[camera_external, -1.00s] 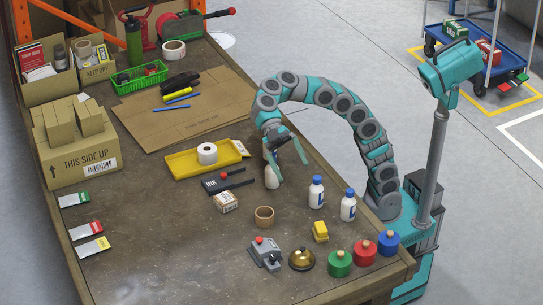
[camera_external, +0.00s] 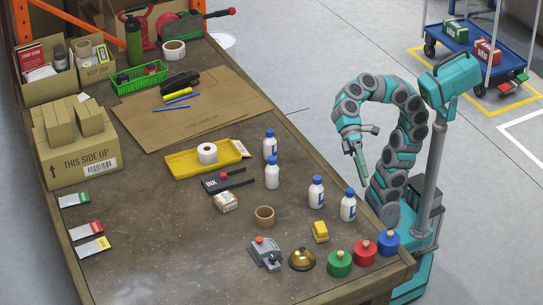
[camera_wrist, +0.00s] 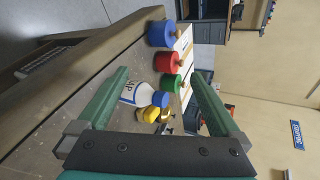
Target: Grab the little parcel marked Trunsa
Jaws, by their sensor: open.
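A small light-brown parcel (camera_external: 225,202) with a white label lies on the workbench (camera_external: 170,250), just in front of the black ink pad (camera_external: 228,181). Its print is too small to read, and no other small loose parcel shows on the bench. My gripper (camera_external: 362,178) is raised at the bench's right edge, well to the right of the parcel and apart from it. In the wrist view its two green fingers (camera_wrist: 161,78) are spread with nothing held between them. The parcel cannot be made out in the wrist view.
Several white bottles with blue caps (camera_external: 316,192) stand between my gripper and the parcel. A cardboard ring (camera_external: 264,216), a yellow block (camera_external: 320,232), a bell (camera_external: 302,259) and blue, red (camera_external: 365,253) and green knobbed cylinders are nearer. A yellow tray (camera_external: 185,166) lies behind.

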